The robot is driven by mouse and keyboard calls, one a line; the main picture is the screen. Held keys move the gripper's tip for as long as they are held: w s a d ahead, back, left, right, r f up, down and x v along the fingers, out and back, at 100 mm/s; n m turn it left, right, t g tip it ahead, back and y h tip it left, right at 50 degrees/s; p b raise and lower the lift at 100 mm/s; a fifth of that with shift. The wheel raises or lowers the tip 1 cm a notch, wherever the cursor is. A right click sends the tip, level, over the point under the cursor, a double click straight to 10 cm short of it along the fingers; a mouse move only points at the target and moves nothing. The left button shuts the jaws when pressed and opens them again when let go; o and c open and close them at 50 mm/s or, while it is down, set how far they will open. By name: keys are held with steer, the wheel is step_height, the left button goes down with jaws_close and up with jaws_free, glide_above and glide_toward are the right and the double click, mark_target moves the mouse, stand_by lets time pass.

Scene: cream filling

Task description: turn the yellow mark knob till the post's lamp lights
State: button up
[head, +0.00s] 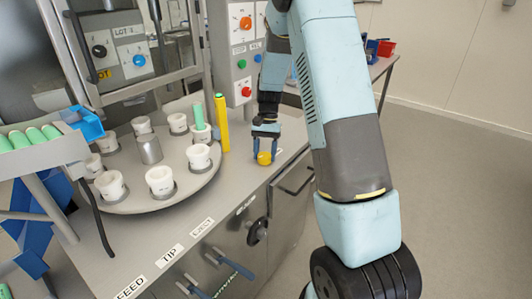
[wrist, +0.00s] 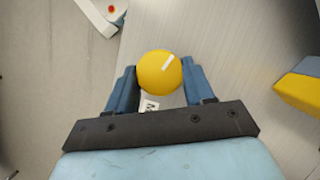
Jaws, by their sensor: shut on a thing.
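The yellow mark knob (wrist: 155,78) sits on the steel worktop, with a white pointer line slanting to its upper right in the wrist view. It also shows in the head view (head: 264,158), at the front edge of the worktop. My gripper (wrist: 158,80) is shut on the knob, one blue finger on each side. In the head view my gripper (head: 265,140) comes down on the knob from above. The yellow post (head: 222,122) stands to the left of the knob, beside the turntable. Its small top end (head: 218,96) looks green.
A round turntable (head: 160,203) with several white cups stands left of the post. A control panel (head: 240,50) with an orange knob and coloured buttons rises behind. Labels and a black handwheel (head: 257,232) are along the front. Open floor lies at the right.

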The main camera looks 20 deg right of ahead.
steer(key=c, duration=0.3)
steer(key=shift+a+n, duration=0.1)
steer(key=shift+n, duration=0.4)
steer(key=o, duration=1)
steer(key=v, duration=1.3)
steer(key=shift+w+a+r, duration=0.1)
steer(key=shift+w+r, duration=0.2)
steer(key=shift+r, duration=0.1)
